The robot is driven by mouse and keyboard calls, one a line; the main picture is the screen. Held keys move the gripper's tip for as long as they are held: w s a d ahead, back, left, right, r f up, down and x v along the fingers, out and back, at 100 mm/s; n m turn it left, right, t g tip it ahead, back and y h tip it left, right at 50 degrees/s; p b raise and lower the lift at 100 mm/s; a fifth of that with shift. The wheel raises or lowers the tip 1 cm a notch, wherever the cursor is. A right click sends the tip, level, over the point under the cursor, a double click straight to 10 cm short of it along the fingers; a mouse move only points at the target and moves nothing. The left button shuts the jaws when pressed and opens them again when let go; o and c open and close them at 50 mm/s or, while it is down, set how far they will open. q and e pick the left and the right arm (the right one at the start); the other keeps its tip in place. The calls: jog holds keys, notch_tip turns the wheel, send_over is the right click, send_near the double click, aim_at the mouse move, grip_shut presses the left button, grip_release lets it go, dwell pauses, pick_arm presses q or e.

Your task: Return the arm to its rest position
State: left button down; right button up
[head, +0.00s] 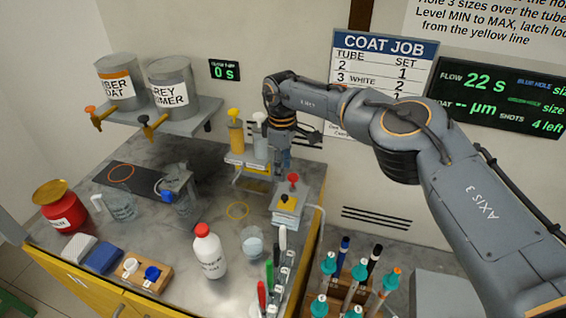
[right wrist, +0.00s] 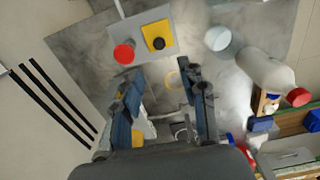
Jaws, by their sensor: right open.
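My right arm reaches in from the right in the head view, along the wall. Its gripper (head: 284,164) points down above the back of the bench, behind a small box (head: 285,217) with a red knob and a yellow patch. In the right wrist view the two blue fingers of the gripper (right wrist: 162,88) stand apart with nothing held between them. The box (right wrist: 142,46) shows beyond the fingertips there. The gripper partly hides a yellow-based stand (head: 250,184) in the head view. My left gripper is not in view.
Two cans (head: 172,92) sit on a shelf at the back left. Capped pens (head: 343,247) stand upright in a rack at the front right, below my arm.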

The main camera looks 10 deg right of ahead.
jog(key=shift+r, duration=0.5)
